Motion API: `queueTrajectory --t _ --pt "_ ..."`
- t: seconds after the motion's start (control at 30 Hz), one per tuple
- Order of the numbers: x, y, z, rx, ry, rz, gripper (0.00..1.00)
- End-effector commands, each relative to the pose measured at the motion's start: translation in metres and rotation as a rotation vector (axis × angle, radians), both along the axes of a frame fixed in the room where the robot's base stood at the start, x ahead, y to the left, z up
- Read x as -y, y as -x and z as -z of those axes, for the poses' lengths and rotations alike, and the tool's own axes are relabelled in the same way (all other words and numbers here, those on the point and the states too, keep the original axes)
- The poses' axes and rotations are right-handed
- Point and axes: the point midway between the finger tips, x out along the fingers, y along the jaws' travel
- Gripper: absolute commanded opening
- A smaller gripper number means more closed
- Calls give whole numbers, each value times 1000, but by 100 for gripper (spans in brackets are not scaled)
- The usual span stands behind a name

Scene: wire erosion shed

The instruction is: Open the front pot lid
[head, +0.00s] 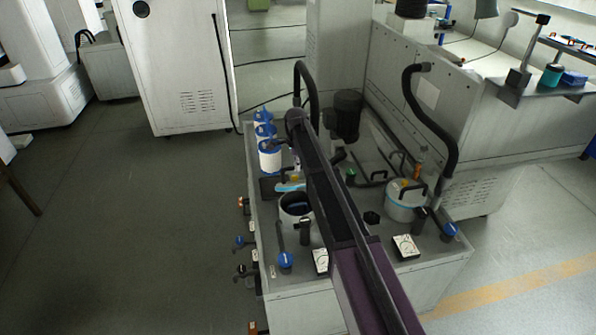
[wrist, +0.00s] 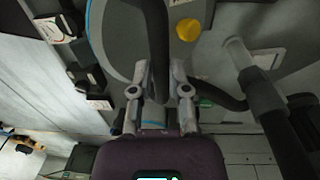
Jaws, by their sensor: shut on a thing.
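The open pot (head: 296,218) stands on the left part of the grey machine top, its dark inside showing. A light blue edge (head: 290,187) shows just behind its mouth and looks like the rim of its raised lid; my arm hides much of that area. My gripper (wrist: 161,75) is shut on the lid's black handle (wrist: 158,45). The gripper is mostly hidden behind my arm in the head view.
A second pot (head: 405,208), with its lid on, stands at the right. Blue-topped white canisters (head: 269,157) line the back left. Black curved pipes (head: 438,125), a dark motor (head: 346,115), and gauges (head: 405,246) crowd the top. Open floor (head: 150,220) lies left.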

Motion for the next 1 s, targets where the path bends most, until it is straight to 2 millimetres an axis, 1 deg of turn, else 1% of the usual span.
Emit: queueTrajectory --t 0.03,0.23,0.47,0.8,1.0 --pt "-3 -14 -5 7 1 0 0" --pt "-12 -44 -11 7 1 -1 0" --pt "-22 -77 -10 5 0 -2 0" --pt "-37 -125 4 4 1 -3 0" --pt "-43 -146 16 3 1 -3 0"
